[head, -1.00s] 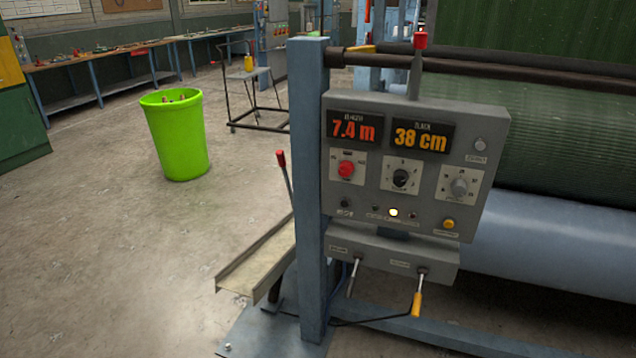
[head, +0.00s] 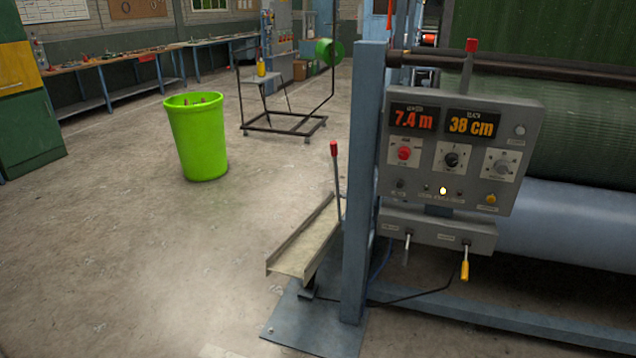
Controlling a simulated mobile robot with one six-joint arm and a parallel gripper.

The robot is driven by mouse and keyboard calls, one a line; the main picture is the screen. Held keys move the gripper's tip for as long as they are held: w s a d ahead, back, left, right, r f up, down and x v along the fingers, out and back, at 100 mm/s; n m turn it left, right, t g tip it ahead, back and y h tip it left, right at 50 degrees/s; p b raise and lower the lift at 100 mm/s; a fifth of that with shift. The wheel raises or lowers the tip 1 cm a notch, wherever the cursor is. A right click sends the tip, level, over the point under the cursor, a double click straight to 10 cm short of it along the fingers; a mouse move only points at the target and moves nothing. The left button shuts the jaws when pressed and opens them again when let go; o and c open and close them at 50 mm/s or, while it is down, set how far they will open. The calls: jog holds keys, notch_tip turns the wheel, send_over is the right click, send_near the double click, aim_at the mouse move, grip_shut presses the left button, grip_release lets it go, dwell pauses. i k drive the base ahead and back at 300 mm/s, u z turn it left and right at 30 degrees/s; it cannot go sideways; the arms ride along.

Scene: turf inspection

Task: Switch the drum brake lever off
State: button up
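Several levers show in the head view, and I cannot read which label names the drum brake. On the small grey box (head: 436,233) under the control panel (head: 532,125), a yellow-handled lever (head: 465,268) hangs down at the right. A thinner pale lever (head: 407,248) hangs down at the left. A red-tipped lever (head: 470,60) stands upright above the panel. Another red-tipped lever (head: 336,172) rises, nearly upright, beside the blue post (head: 361,200). The panel displays read 7.4 m and 38 cm, and one white lamp is lit. My gripper is not in view.
The large roller (head: 580,220) and green turf roll (head: 585,120) fill the right. A metal channel (head: 300,245) and base plate (head: 315,325) stick out left of the post. A green bin (head: 197,145) and wheeled frame (head: 280,125) stand behind. The left foreground floor is clear.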

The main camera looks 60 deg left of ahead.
aim_at(333, 144)
jog(key=z, duration=0.15)
jog(key=k, duration=0.8)
jog(key=u, duration=1.75)
jog(key=i, duration=0.8)
jog(key=u, duration=0.15)
jog(key=k, duration=0.2)
